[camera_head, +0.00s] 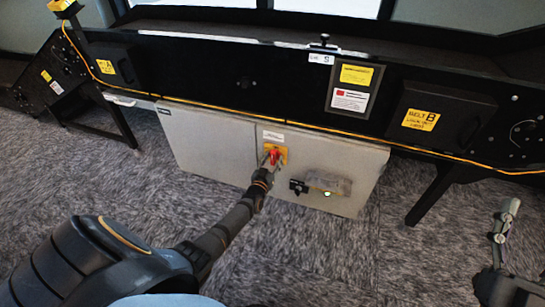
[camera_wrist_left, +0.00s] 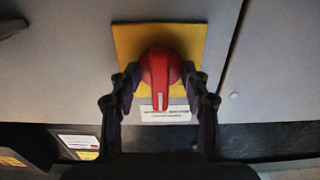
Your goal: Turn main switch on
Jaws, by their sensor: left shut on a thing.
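The main switch is a red rotary knob (camera_head: 274,155) on a yellow square plate (camera_head: 282,150), mounted on the front of a grey cabinet (camera_head: 212,145). In the left wrist view the red knob (camera_wrist_left: 159,72) has a handle pointing down the picture, toward a white label (camera_wrist_left: 166,113). My left gripper (camera_head: 270,162) reaches the knob from below. In the wrist view its two dark fingers (camera_wrist_left: 159,82) stand on either side of the knob, shut on it. My right gripper (camera_head: 507,213) is at the right edge, away from the cabinet; its jaw opening is unclear.
A black latch (camera_head: 298,186) and a small panel (camera_head: 328,183) sit right of the switch. Carpet in front is clear.

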